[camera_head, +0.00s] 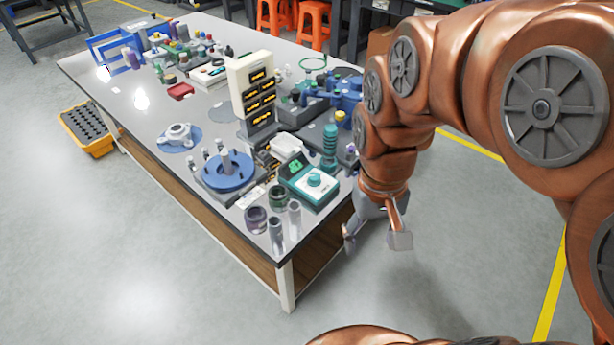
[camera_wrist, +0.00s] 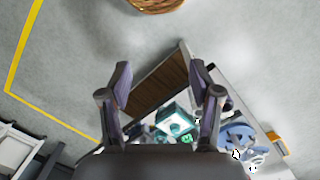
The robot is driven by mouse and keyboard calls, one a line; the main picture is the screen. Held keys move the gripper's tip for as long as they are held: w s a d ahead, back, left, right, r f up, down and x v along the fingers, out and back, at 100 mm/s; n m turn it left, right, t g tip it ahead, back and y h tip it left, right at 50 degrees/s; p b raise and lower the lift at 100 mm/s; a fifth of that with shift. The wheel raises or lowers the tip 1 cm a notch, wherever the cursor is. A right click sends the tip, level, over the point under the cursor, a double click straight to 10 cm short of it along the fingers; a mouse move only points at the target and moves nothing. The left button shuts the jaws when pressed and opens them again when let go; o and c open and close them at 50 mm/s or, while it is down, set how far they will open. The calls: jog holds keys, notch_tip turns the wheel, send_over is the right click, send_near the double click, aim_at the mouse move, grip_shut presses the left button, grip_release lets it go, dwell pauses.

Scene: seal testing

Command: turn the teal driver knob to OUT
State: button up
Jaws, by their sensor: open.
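A teal driver box with a light teal round knob (camera_head: 315,179) on its top stands near the front right corner of the table. The box (camera_head: 309,187) has a small green display (camera_head: 295,167) beside the knob. Any OUT marking is too small to read. My gripper (camera_head: 376,240) is open and empty, off the right edge of the table, apart from the box and lower in the picture. In the wrist view, the teal box (camera_wrist: 175,121) shows beyond and between my open fingers (camera_wrist: 160,88).
A teal ribbed upright part (camera_head: 330,145) stands just behind the box. Grey metal tubes (camera_head: 276,236) and dark ring parts (camera_head: 256,219) stand left of it, with a blue round fixture (camera_head: 227,170) farther left. The floor around my gripper is clear.

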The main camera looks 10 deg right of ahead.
jog(key=w+f+m+b, duration=0.25)
jog(key=w+b, duration=0.25)
jog(key=w, duration=1)
jog(key=m+t+b, duration=0.1)
jog(key=t+b, duration=0.1)
jog(key=b, duration=0.4)
send_over(314, 177)
jog(key=f, duration=1)
jog(key=shift+s+d+f, duration=0.1)
jog(key=shift+d+f, duration=0.05)
jog(key=shift+d, duration=0.1)
jog(key=shift+f+y, duration=0.2)
jog(key=shift+y, duration=0.1)
notch_tip(314, 177, down, 7)
jog(key=shift+a+f, duration=0.15)
jog(key=shift+f, duration=0.05)
jog(key=shift+c, duration=0.2)
jog(key=c, duration=1.1)
